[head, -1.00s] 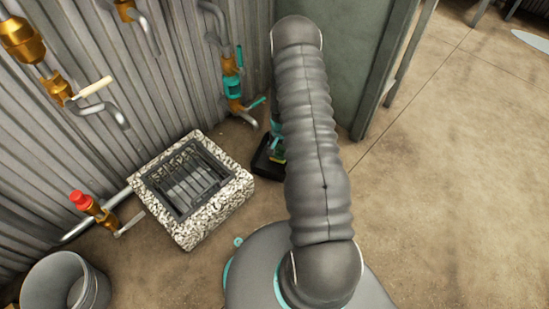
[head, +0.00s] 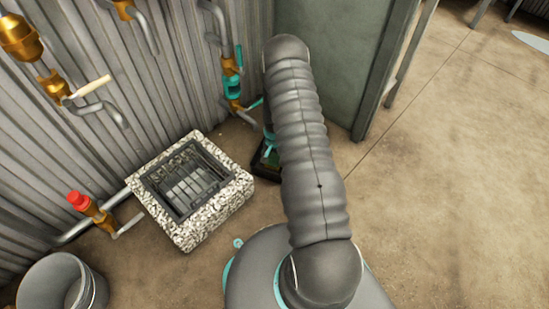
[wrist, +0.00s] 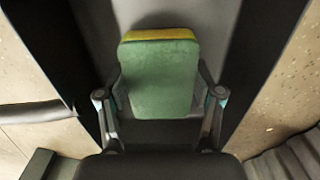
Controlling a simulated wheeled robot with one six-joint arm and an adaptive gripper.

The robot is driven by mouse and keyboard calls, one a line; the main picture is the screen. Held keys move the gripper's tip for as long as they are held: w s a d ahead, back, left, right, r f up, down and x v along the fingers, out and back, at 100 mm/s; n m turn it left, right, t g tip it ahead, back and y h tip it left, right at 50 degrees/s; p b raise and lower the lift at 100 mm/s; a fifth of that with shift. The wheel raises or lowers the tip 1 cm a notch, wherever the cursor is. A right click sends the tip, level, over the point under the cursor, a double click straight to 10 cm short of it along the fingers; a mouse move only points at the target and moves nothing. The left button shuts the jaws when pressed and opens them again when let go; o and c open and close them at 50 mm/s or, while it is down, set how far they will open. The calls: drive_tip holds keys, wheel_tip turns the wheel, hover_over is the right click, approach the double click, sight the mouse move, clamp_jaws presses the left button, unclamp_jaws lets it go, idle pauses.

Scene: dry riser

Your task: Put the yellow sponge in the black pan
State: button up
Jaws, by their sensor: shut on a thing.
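The sponge (wrist: 160,78) shows in the wrist view as a green block with a yellow edge along its top. My gripper (wrist: 160,100) is shut on it, one finger at each side. The black pan (wrist: 262,40) shows around and behind the sponge, with dark walls left and right and a greyer floor between them. I cannot tell whether the sponge touches the floor. My arm hides most of the pan and the sponge there.
A stone-edged pit with a grate (head: 217,212) lies left of the pan. Pipes and valves (head: 233,85) line the corrugated wall. A red-capped valve (head: 78,200) and a grey bucket (head: 62,285) are at the left. Open floor (head: 450,180) lies to the right.

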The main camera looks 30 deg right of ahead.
drive_tip(key=o, duration=1)
wheel_tip(320, 180, up, 12)
drive_tip(key=p, duration=0.2)
wheel_tip(320, 180, up, 17)
drive_tip(key=n+t, duration=0.1)
drive_tip(key=n, duration=0.1)
hover_over(274, 157)
drive_tip(key=a, duration=0.4)
drive_tip(key=s+a+r+n+t, duration=0.1)
drive_tip(key=s+a+r, duration=0.2)
drive_tip(key=r, duration=0.5)
drive_tip(key=s+a+r+n+t, duration=0.1)
drive_tip(key=s+a+r+n, duration=0.15)
drive_tip(key=r, duration=0.45)
drive_tip(key=s+a+r+n+t, duration=0.1)
drive_tip(key=s+a+r, duration=0.1)
drive_tip(key=s+r, duration=0.2)
drive_tip(key=s+a+r+n, duration=0.1)
drive_tip(key=s+r, duration=0.4)
drive_tip(key=s, duration=0.6)
drive_tip(key=s+a+r+n+t, duration=0.1)
drive_tip(key=s+a+r, duration=0.3)
drive_tip(key=s, duration=0.4)
drive_tip(key=shift+r+n+t, duration=0.3)
drive_tip(key=shift+r+n, duration=0.1)
drive_tip(key=shift+n, duration=0.15)
